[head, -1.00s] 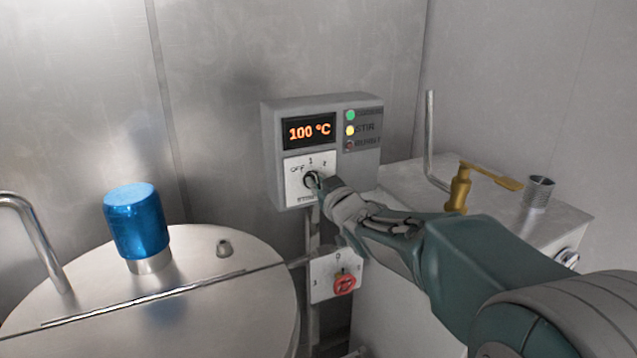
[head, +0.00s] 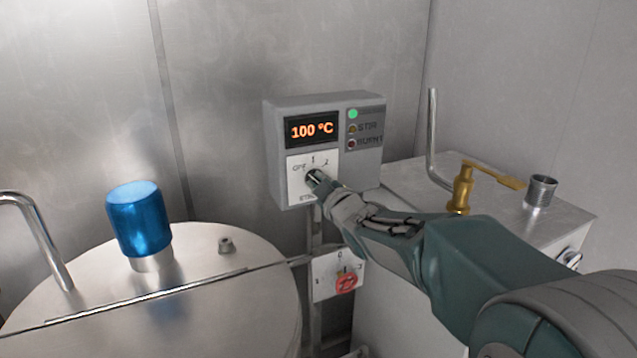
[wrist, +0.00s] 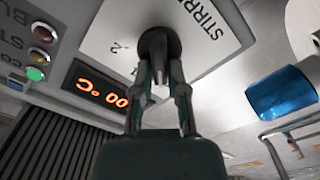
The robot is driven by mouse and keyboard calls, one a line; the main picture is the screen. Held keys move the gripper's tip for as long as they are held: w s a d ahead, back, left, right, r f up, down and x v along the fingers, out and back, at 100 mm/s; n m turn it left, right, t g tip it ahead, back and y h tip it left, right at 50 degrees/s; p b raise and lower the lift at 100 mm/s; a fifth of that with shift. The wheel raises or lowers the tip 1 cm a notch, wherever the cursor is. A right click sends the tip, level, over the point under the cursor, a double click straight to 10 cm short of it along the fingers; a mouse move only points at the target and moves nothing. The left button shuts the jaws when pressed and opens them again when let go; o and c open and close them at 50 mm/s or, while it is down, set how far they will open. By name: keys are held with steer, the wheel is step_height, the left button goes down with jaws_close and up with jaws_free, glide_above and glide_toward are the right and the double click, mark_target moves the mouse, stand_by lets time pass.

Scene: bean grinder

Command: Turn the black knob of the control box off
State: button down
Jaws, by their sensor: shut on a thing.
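The knob's exact setting is hard to read.
A red knob (head: 346,282) on a second white plate is just below my wrist. A steel vessel with a blue cap (head: 138,218) stands at left. A brass valve (head: 461,188) and upright pipe are on the cabinet at right.

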steer(key=shift+a+f, duration=0.1)
stand_by(0.3)
steer(key=c, duration=0.7)
jaws_free()
steer(key=shift+o, duration=0.2)
steer(key=shift+a, duration=0.1)
steer(key=v, duration=1.2)
steer(key=shift+a, duration=0.1)
